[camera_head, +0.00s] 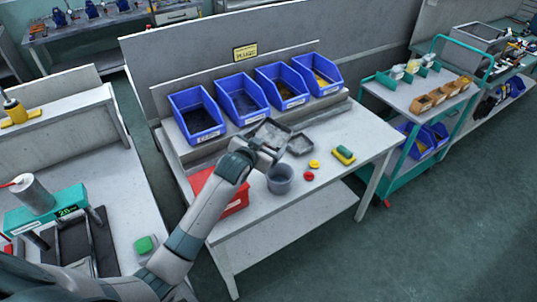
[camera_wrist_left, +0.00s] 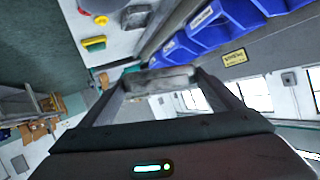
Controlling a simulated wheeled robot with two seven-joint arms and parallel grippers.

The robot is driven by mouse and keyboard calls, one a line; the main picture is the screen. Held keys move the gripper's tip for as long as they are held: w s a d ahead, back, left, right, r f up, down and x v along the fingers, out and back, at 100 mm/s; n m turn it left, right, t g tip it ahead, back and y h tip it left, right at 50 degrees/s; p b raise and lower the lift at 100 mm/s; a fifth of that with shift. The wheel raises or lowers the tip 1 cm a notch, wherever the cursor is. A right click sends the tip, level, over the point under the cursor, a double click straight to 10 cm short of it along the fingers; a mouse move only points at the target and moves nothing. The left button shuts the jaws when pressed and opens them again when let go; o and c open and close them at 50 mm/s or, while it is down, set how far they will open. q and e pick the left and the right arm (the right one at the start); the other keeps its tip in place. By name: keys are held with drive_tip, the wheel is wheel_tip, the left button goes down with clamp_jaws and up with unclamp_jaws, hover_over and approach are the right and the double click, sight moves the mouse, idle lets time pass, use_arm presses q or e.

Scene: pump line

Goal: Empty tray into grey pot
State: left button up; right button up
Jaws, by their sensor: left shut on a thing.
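My left gripper (camera_head: 262,148) is shut on a small grey tray (camera_head: 270,133). It holds the tray above the table, behind and slightly left of the grey pot in the head view. In the left wrist view the tray (camera_wrist_left: 160,82) sits between the two fingers, seen nearly edge-on; I cannot tell what is in it. The grey pot (camera_head: 280,181) stands upright on the table, below and in front of the gripper, apart from the tray. My right gripper is not in view.
A second dark tray (camera_head: 299,145) lies on the table. Several blue bins (camera_head: 240,98) stand along the back. A red bin (camera_head: 236,204) is left of the pot. A red piece (camera_head: 309,176), a yellow piece (camera_head: 314,164) and a yellow-green block (camera_head: 343,155) lie to the right.

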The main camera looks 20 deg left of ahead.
use_arm(q)
drive_tip(key=shift+r, duration=0.2)
drive_tip(key=shift+r+n+h, duration=0.55)
drive_tip(key=shift+n+h, duration=0.15)
drive_tip(key=shift+n, duration=0.3)
drive_tip(key=shift+d+r+b, duration=0.2)
drive_tip(key=shift+d+b, duration=0.15)
drive_tip(key=shift+b, duration=0.2)
drive_tip(key=s+d+r+n+y+b, duration=0.1)
drive_tip(key=s+d+r+b, duration=0.3)
drive_tip(key=s+r+b, duration=0.5)
drive_tip(key=s+b, duration=0.2)
drive_tip(key=b, duration=0.3)
drive_tip(key=shift+s+d+n+y+b, duration=0.15)
drive_tip(key=shift+d+n+y+b, duration=0.15)
drive_tip(key=shift+d+y, duration=0.1)
